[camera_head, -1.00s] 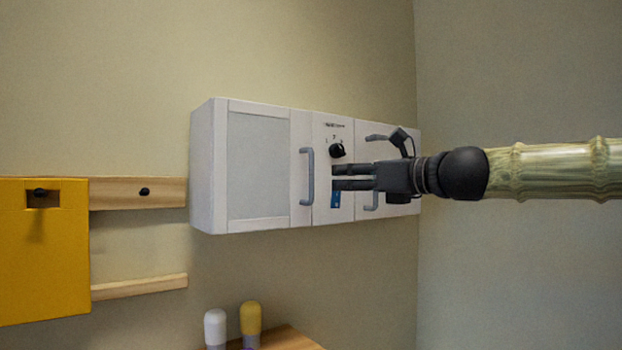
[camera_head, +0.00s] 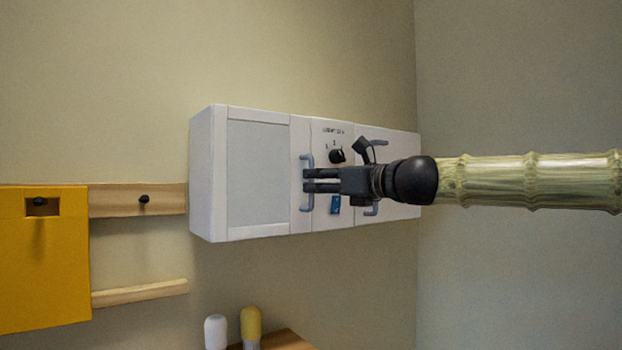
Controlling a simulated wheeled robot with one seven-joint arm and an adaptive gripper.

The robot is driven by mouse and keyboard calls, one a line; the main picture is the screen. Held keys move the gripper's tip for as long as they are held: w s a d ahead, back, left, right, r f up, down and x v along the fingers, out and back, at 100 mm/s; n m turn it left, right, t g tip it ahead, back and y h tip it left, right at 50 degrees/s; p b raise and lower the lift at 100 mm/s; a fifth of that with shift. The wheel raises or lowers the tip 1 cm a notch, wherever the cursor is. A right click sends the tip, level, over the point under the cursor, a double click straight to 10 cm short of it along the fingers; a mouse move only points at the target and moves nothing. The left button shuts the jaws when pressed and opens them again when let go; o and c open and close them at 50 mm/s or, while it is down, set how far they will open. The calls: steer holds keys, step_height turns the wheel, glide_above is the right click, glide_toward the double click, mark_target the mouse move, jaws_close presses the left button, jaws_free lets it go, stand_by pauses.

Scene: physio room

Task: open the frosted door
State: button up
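The frosted door (camera_head: 258,175) is the pale grey panel in a white frame at the left of the white wall cabinet (camera_head: 205,174), and it looks shut. Its upright grey handle (camera_head: 307,204) is at the door's right edge. My gripper (camera_head: 305,181) comes from the right, with its dark fingertips at the middle of this handle and covering part of it. The two fingers lie one above the other with a thin gap between them. I cannot tell whether they touch or hold the handle.
A panel with a black knob (camera_head: 337,156) and a blue tag (camera_head: 335,205) is beside the frosted door. A second door (camera_head: 400,150) with a handle is partly behind my gripper. White (camera_head: 215,331) and yellow (camera_head: 250,325) bottles stand below.

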steer(key=shift+p+x, duration=0.35)
steer(key=shift+x, duration=1.05)
